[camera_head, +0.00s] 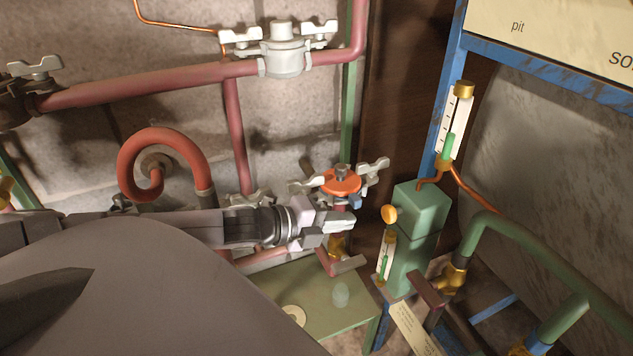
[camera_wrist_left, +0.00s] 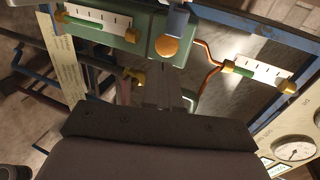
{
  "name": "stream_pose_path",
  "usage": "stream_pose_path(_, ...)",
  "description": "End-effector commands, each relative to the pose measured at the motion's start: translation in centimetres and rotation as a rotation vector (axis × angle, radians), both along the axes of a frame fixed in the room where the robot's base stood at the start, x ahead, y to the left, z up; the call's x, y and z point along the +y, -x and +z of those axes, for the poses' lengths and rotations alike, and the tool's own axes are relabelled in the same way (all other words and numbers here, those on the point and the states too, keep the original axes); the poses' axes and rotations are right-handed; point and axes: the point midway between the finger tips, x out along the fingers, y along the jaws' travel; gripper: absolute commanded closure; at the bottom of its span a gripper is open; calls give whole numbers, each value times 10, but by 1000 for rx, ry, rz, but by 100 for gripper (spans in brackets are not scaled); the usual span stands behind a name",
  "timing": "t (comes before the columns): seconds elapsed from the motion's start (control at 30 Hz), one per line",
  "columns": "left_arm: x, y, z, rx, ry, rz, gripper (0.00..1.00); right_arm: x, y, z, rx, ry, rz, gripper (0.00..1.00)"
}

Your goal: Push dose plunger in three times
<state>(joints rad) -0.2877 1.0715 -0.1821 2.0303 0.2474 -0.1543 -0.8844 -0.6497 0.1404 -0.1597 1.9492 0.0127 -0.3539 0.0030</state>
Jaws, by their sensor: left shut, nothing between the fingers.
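A green box (camera_head: 413,235) stands on the blue frame's post. A round orange-brass knob, which looks like the dose plunger (camera_head: 389,213), sticks out of its left side. In the left wrist view the same plunger (camera_wrist_left: 167,47) shows face-on below a blue part, on the green box (camera_wrist_left: 110,28). My left gripper (camera_head: 351,220) comes in from the left, shut and empty. Its tips are a short gap left of the plunger, pointing towards it; I see no contact. How far the plunger is pushed in is hard to tell. My right gripper is not in view.
A sight gauge (camera_head: 385,256) sits on the box's front, another gauge (camera_head: 457,121) on the blue post. An orange valve (camera_head: 340,181) with grey handles is just above my left gripper. Green pipes (camera_head: 540,250) run at right.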

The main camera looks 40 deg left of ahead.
Motion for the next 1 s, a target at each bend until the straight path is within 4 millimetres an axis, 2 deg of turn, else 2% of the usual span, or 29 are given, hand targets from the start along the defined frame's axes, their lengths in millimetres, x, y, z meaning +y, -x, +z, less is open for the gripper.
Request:
stream_pose_path(0.5, 15, 37, 12, 3, 2, 0, 100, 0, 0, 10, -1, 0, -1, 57)
stream_pose_path(1.0, 18, 44, 15, 0, 2, -1, 100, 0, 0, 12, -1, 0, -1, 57)
